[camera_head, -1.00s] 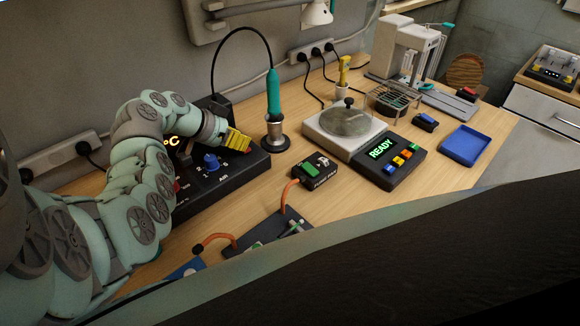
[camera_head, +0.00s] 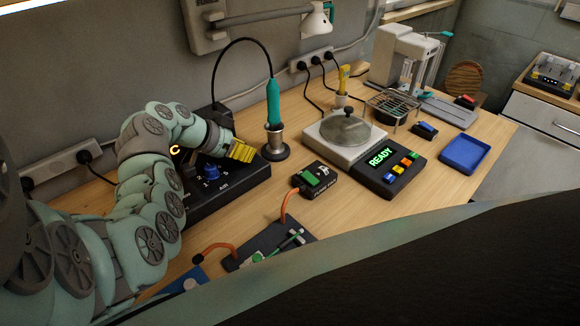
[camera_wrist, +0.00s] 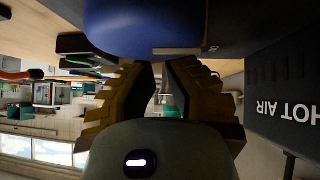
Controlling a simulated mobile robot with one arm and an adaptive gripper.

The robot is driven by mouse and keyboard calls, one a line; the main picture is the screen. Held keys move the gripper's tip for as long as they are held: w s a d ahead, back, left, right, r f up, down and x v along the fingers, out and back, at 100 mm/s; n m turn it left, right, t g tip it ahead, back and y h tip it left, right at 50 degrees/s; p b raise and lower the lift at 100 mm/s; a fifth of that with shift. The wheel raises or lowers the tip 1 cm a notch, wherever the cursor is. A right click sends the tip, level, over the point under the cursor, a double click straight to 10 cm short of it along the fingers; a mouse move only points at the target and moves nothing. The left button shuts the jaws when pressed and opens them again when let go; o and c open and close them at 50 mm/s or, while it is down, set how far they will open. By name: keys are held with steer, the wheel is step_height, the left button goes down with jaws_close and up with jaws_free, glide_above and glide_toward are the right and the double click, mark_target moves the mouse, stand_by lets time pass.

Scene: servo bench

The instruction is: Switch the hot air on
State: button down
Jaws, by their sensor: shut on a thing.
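The blue knob (camera_wrist: 150,28) is large at the top of that view, over my finger ends. My gripper (camera_head: 240,152) has yellow ribbed fingers and is low over the station, just right of the knob in the head view. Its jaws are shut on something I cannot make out. My arm covers the station's left part.
A small black box with a green top (camera_head: 315,178) lies in front. A hotplate with a READY panel (camera_head: 380,157) stands to the right. Bare wood (camera_head: 455,205) shows at the front right.

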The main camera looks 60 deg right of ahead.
steer(key=r, duration=0.3)
steer(key=shift+w+d+r, duration=0.15)
steer(key=shift+w+r, duration=0.05)
steer(key=shift+r, duration=0.15)
steer(key=p+v, duration=0.2)
steer(key=v, duration=0.8)
steer(key=shift+r, duration=0.15)
